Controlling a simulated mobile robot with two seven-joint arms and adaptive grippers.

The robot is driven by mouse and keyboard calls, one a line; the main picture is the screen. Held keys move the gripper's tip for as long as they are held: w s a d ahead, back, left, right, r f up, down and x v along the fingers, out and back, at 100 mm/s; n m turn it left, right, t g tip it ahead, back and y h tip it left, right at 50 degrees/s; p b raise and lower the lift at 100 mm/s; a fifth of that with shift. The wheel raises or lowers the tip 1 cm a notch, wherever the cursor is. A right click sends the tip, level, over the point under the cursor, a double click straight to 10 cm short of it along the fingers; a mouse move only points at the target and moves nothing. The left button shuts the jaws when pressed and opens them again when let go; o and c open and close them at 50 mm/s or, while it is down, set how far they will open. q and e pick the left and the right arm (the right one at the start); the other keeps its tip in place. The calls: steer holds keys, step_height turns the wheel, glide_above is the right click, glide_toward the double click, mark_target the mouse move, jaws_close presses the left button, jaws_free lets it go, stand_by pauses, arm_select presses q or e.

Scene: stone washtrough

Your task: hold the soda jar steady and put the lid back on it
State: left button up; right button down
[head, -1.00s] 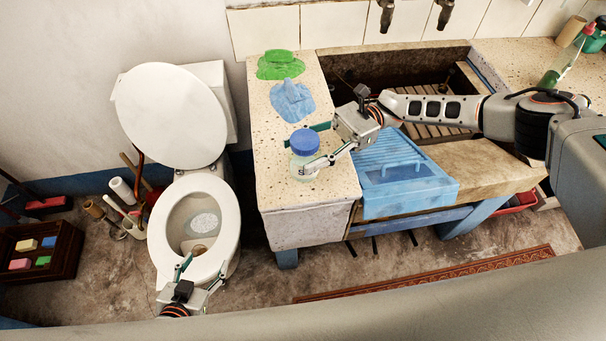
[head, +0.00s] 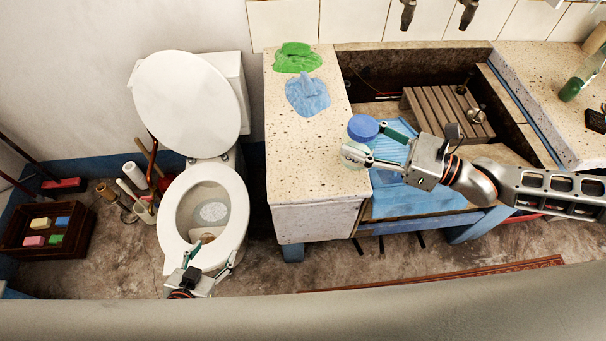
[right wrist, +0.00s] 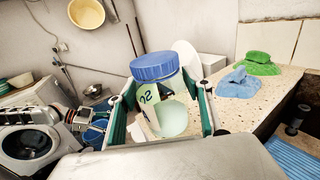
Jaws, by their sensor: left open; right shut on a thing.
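The soda jar (head: 353,155) is clear with pale contents and a label, and stands at the right edge of the stone counter's outline in the head view. Its blue lid (head: 362,127) sits on top of it; the jar (right wrist: 172,118) and lid (right wrist: 155,67) also show in the right wrist view, slightly tilted. My right gripper (head: 365,143) is shut on the jar, a finger on each side. Whether the jar's base is clear of the counter is hard to tell. My left gripper (head: 210,258) is open and empty, low in front of the toilet.
A blue cloth (head: 307,97) and a green cloth (head: 297,58) lie on the counter (head: 310,150). The trough with a slatted wooden rack (head: 440,110) is to the right, a blue washboard (head: 400,200) in front. The toilet (head: 162,235) stands left. The counter's front is bare.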

steer(key=shift+s+d+r+m+t+h, duration=0.1)
steer(key=shift+d+r+m+t+h, duration=0.05)
steer(key=shift+d+m+t+h, duration=0.6)
steer(key=shift+s+d+r+m+t+h, duration=0.15)
steer(key=shift+d+m+t+h, duration=0.35)
steer(key=shift+m+t, duration=0.35)
steer(key=d+r+m+t+h, duration=0.2)
steer(key=d+m+t+h, duration=0.3)
steer(key=m+h, duration=0.4)
steer(key=d+h, duration=0.1)
steer(key=h, duration=0.3)
steer(key=shift+r+t, duration=0.25)
steer(key=shift+t, duration=0.15)
steer(key=shift+d, duration=0.15)
